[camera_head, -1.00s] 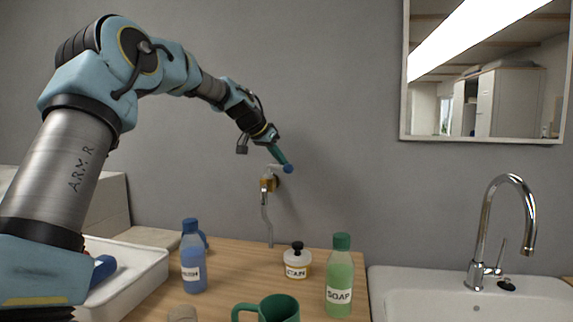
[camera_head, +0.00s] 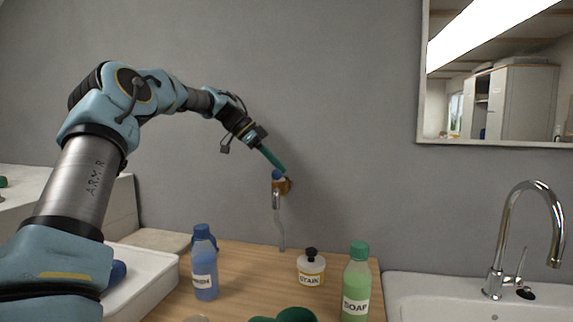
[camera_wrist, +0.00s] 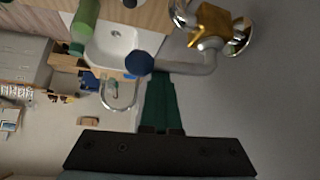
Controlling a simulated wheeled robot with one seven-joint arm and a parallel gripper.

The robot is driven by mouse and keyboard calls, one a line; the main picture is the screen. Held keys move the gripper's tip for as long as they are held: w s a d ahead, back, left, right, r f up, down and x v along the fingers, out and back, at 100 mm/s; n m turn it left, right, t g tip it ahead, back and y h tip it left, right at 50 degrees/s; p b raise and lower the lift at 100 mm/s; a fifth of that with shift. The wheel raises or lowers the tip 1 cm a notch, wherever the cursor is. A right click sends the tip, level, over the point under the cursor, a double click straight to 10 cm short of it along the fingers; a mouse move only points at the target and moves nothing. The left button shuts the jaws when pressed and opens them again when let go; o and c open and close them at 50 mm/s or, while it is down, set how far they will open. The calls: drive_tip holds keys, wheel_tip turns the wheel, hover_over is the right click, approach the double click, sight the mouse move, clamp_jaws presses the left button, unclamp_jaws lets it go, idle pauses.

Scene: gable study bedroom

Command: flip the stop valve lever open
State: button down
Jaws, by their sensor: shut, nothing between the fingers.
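The stop valve has a brass body (camera_head: 286,186) on the grey wall above the counter; in the wrist view the brass body (camera_wrist: 214,24) is at the upper right. Its silver lever (camera_wrist: 190,66) ends in a blue knob (camera_wrist: 138,63), which shows in the head view (camera_head: 277,174) slightly left of and above the body. My gripper (camera_head: 284,168) has green fingers, shut and empty, with the tips right beside the knob. In the wrist view the fingertips (camera_wrist: 165,80) lie against or just by the lever near the knob; contact is unclear.
A pipe (camera_head: 281,225) runs down from the valve. Below on the wooden counter stand a blue bottle (camera_head: 204,265), a stain jar (camera_head: 311,270), a soap bottle (camera_head: 357,285) and a green mug (camera_head: 295,315). A sink tap (camera_head: 510,230) and mirror are right. The wall around the valve is clear.

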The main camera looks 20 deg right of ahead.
drive_tip(key=shift+w+a, duration=0.3)
drive_tip(key=shift+a, duration=0.1)
idle(0.4)
